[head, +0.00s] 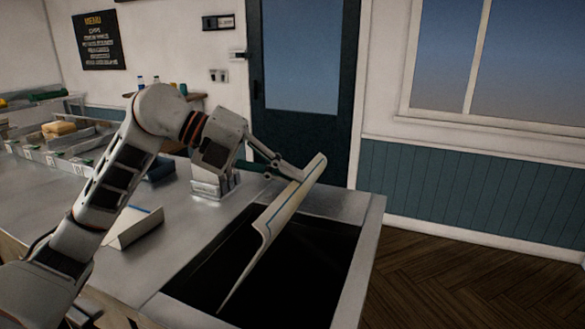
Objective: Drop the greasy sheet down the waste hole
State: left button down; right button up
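The greasy sheet (276,218) is a pale, thin piece seen nearly edge-on, slanting down from upper right to lower left. My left gripper (297,174) is shut on its upper part, with the fingertips partly hidden against it. The sheet hangs in front of the waste hole (310,270), a large dark rectangular opening in the metal counter. I cannot tell whether its lower tip is above the opening or inside it. My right gripper is not in view.
The metal counter (100,205) runs to the left, with a small white wedge-shaped item (134,228) and a metal holder (208,188) on it. Food trays (60,142) stand at the back left. Open wooden floor (450,280) lies right of the counter.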

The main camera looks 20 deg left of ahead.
pick_arm(q)
jog(key=shift+d+f, duration=0.1)
jog(key=shift+f, duration=0.65)
jog(key=c, duration=2.2)
grip_release()
jog(key=v, duration=1.2)
jog(key=shift+r, duration=0.1)
